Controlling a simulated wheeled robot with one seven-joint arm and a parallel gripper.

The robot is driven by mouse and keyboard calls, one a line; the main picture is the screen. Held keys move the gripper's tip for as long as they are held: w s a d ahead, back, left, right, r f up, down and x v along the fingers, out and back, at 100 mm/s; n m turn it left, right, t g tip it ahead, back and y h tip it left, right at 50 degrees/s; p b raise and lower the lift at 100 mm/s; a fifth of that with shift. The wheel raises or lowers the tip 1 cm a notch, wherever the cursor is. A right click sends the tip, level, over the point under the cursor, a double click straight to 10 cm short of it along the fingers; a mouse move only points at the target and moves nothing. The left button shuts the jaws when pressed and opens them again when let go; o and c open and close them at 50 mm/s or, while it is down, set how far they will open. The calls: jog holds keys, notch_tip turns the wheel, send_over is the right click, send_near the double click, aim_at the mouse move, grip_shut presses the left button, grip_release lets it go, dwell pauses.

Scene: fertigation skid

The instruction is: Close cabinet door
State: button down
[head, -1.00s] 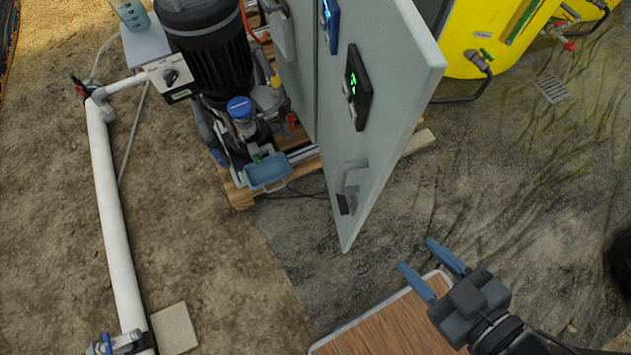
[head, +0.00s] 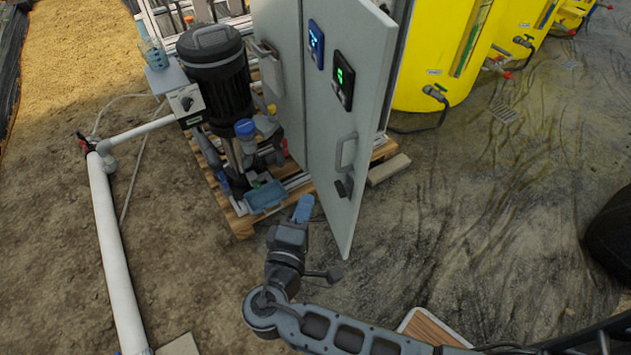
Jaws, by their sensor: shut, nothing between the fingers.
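The grey cabinet door (head: 360,105) stands ajar in the middle of the head view, its free edge towards me and to the right. Its outer face carries a blue display, a black display with green digits, and a grey handle (head: 346,152) with a dark latch below. Another grey cabinet panel (head: 277,72) stands to its left. My gripper (head: 303,208) is shut and empty, with blue fingertips pointing up the picture, just left of the door's lower part. I cannot tell whether the fingers touch the door.
A black motor pump (head: 215,75) and a small blue tray (head: 266,197) stand on a wooden pallet (head: 241,224) left of the door. A white pipe (head: 112,255) runs along the left. Yellow tanks (head: 447,60) stand back right.

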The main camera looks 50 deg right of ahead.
jog(key=s+d+r+p+x, duration=0.1)
jog(key=r+p+x, duration=0.1)
jog(key=x, duration=1)
jog(key=shift+s+h, duration=0.4)
